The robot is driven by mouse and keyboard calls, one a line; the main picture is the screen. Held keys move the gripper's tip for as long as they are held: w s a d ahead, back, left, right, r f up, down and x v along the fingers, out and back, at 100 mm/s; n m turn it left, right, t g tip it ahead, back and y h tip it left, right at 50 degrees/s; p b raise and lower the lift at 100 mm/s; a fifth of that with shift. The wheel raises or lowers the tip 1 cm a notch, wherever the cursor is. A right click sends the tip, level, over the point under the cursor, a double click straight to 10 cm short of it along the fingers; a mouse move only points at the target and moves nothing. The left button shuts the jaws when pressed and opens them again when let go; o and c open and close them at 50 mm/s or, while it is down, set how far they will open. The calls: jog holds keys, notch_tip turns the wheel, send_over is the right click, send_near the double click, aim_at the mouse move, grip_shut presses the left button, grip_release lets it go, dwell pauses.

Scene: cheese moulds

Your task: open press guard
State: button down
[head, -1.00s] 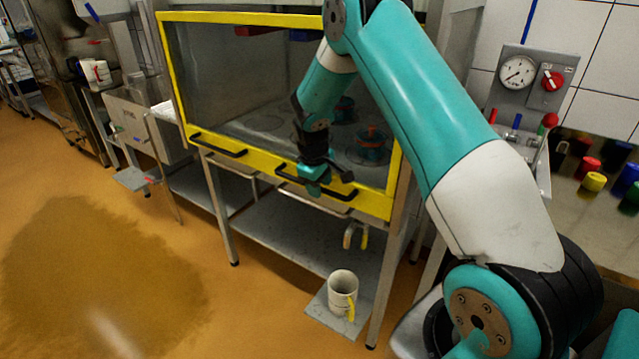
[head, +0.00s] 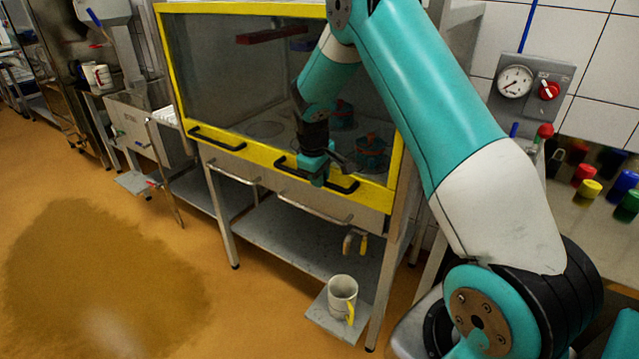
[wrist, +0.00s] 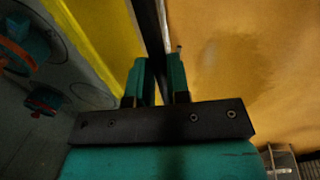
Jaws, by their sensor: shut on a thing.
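The press guard (head: 245,152) is a clear panel in a yellow frame, with two black bar handles on its lower rail. My gripper (head: 317,174) is at the right handle (head: 345,186). In the wrist view my gripper (wrist: 160,80) has its two teal fingers on either side of the dark handle bar (wrist: 150,30), closed on it. The yellow frame (wrist: 100,35) lies just left of the fingers there. Part of the handle is hidden by the gripper. Teal and red round parts (head: 371,152) stand behind the panel.
A steel rail (head: 315,209) runs below the guard. A white mug (head: 342,296) stands on a low plate at the bottom. A gauge panel (head: 531,85) is on the tiled wall at right, above several coloured knobs. The floor at left is open.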

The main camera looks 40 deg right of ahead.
notch_tip(320, 180, up, 39)
jog(key=p, duration=2.1)
jog(key=shift+f, duration=0.15)
jog(key=c, duration=1.1)
grip_release()
jog(key=shift+f, duration=0.1)
jog(key=s+a+r+p, duration=0.1)
jog(key=a+r, duration=0.2)
jog(key=r, duration=1.4)
jog(key=shift+s+a, duration=0.1)
